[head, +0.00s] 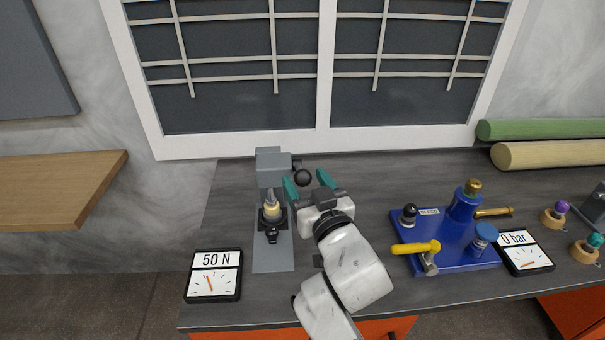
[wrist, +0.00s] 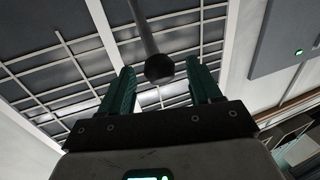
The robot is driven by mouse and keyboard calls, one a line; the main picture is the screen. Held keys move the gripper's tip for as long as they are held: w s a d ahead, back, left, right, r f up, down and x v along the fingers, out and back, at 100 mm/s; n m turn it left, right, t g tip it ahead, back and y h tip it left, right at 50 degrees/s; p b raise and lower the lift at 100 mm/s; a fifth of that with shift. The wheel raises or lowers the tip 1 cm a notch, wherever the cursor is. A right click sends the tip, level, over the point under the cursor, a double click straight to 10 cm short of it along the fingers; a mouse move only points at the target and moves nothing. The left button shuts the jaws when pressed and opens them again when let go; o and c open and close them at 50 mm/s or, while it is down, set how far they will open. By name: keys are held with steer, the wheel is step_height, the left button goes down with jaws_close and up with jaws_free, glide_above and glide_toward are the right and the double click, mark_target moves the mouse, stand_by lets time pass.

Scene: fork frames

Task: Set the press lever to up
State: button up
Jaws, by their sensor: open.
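The grey press (head: 269,170) stands at the left of the bench, on a grey base plate with a brass-coloured piece below its head. Its lever ends in a black ball knob (head: 302,177) just right of the press head; the lever's tilt is hard to judge here. In the wrist view the knob (wrist: 159,67) hangs at the end of a thin grey rod (wrist: 143,28). My gripper (head: 306,178) has its teal fingers apart, one on each side of the knob. In the wrist view a gap shows between the knob and each finger of my gripper (wrist: 161,76).
A gauge (head: 214,275) reading 50 N lies front left of the press. A blue valve block (head: 440,245) with a yellow handle (head: 416,248) and a 0 bar gauge (head: 524,252) stand to the right. A window (head: 325,70) is behind the bench.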

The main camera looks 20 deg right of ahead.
steer(key=shift+w, duration=1.2)
steer(key=shift+c, duration=0.3)
jaws_close()
